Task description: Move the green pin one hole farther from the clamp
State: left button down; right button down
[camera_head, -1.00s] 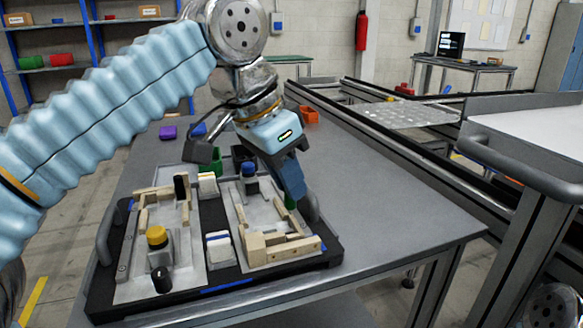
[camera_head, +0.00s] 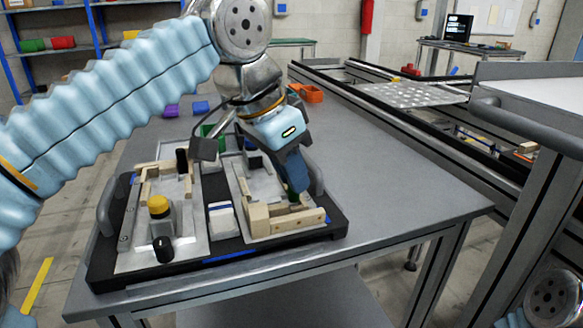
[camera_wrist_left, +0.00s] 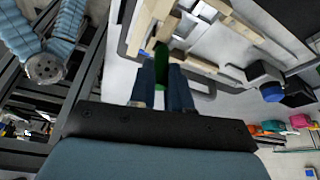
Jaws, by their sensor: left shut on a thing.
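My left gripper (camera_head: 298,187) is shut on the green pin (camera_wrist_left: 162,66) at the right edge of the right-hand fixture plate (camera_head: 236,184). In the left wrist view the pin shows between the two dark fingers (camera_wrist_left: 163,86), pointing toward the wooden rails. Whether its tip sits in a hole is hidden. A blue-capped clamp (camera_wrist_left: 272,92) with black parts stands on the same fixture, apart from the gripper. It is mostly covered by my gripper in the head view. My right gripper is out of view.
The black pallet (camera_head: 105,272) also carries a left-hand fixture with a yellow-capped part (camera_head: 158,205) and a black knob (camera_head: 163,249). Wooden blocks (camera_head: 258,217) stand near the pin. White pieces (camera_head: 222,220) lie between the fixtures. The grey table (camera_head: 400,180) is clear at right.

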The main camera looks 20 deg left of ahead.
pick_arm(q)
jog(key=shift+f, duration=0.2)
dwell(0.3)
jog(key=shift+f+b, duration=0.6)
jog(key=shift+b, duration=0.05)
jog(key=shift+f, duration=0.2)
jog(key=c, duration=1)
grip_release()
jog(key=shift+r, duration=0.1)
jog(key=p+v, duration=0.3)
jog(key=v, duration=1)
jog(key=shift+s+r, duration=0.2)
jog(key=shift+r, duration=0.05)
